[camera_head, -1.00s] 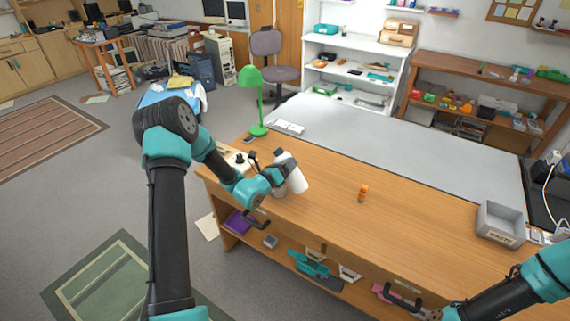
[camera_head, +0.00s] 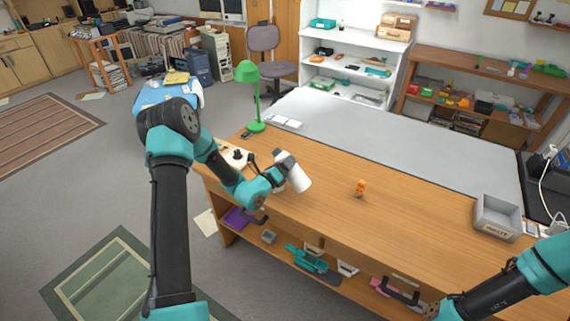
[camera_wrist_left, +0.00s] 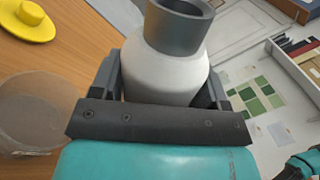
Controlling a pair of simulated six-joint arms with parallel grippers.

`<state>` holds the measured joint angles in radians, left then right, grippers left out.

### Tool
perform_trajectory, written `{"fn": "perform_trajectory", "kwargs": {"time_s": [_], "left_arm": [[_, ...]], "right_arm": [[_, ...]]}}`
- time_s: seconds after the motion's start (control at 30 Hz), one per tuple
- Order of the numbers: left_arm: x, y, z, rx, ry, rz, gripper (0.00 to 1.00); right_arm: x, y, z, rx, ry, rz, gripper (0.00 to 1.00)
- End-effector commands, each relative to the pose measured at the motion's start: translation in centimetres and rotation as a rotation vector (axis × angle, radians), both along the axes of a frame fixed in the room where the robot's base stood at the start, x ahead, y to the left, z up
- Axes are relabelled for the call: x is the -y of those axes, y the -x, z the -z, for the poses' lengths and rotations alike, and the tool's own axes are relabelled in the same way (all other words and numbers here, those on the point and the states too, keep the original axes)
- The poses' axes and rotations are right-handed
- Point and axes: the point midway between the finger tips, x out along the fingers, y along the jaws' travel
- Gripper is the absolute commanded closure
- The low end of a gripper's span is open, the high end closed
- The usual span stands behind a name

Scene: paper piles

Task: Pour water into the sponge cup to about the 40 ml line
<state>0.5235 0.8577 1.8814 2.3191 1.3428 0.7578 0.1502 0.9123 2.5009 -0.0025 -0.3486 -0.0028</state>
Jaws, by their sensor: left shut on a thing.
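My left gripper (camera_head: 281,176) is shut on a white bottle (camera_head: 299,179) with a dark grey neck, above the wooden desk. In the head view the bottle is tilted, its grey end toward the upper left. The left wrist view shows the white body (camera_wrist_left: 172,72) between the fingers, with the grey neck at the top. A clear, see-through cup (camera_wrist_left: 28,112) is at the left edge of the wrist view, beside the gripper and partly cut off. I cannot make out its lines, sponge or any water. My right arm enters at lower right; its gripper is out of frame.
A yellow hat-shaped thing (camera_wrist_left: 25,18) lies on the desk near the cup. A small orange figure (camera_head: 360,189) stands mid-desk, right of the bottle. A grey bin (camera_head: 497,217) is at the right, and a green lamp (camera_head: 257,95) stands at the back left. The desk between figure and bin is clear.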

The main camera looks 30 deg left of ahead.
Motion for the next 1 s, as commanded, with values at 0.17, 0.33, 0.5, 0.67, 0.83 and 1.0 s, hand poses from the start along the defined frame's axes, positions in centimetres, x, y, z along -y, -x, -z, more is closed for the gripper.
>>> {"fn": "perform_trajectory", "kwargs": {"time_s": [0.17,0.33,0.5,0.67,0.83,1.0], "left_arm": [[0.3,0.0,0.4,-0.005,0.054,0.001,0.60],[0.6,0.1,1.0,-0.014,0.129,0.000,0.60],[0.7,0.1,1.3,-0.018,0.182,0.000,0.60],[0.8,0.1,1.4,-0.019,0.196,0.000,0.60],[0.8,0.1,1.4,-0.019,0.196,0.000,0.60],[0.8,0.1,1.5,-0.021,0.210,0.001,0.60]], "right_arm": [[0.0,0.0,0.0,0.000,0.000,0.000,0.50],[0.0,0.0,0.0,0.000,0.000,0.000,0.50],[0.0,0.0,0.0,0.000,0.000,0.000,0.50],[0.0,0.0,0.0,0.000,0.000,0.000,0.50],[0.0,0.0,0.0,0.000,0.000,0.000,0.50],[0.0,0.0,0.0,0.000,0.000,0.000,0.50]]}}
